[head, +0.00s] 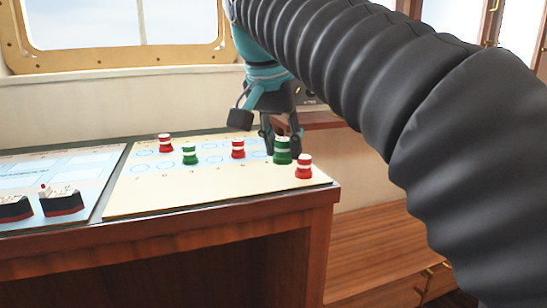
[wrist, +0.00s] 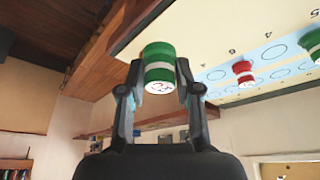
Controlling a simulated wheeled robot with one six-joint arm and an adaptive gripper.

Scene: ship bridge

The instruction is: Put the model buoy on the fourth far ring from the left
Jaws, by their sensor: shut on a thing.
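My gripper (head: 283,138) is shut on a green buoy with a white band (head: 282,152), at the right end of the cream ring board (head: 200,191). In the wrist view the fingers grip both sides of this green buoy (wrist: 158,67), with its pale end towards the camera. I cannot tell how far it is above the board. The board has two rows of blue rings; some are covered by buoys or hidden by my gripper.
A red-and-white buoy (head: 304,167) stands close at the right front. Another red one (head: 238,149), a green one (head: 189,155) and a further red one (head: 165,143) stand to the left. Ship models (head: 61,201) sit on the left panel. The board's front strip is clear.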

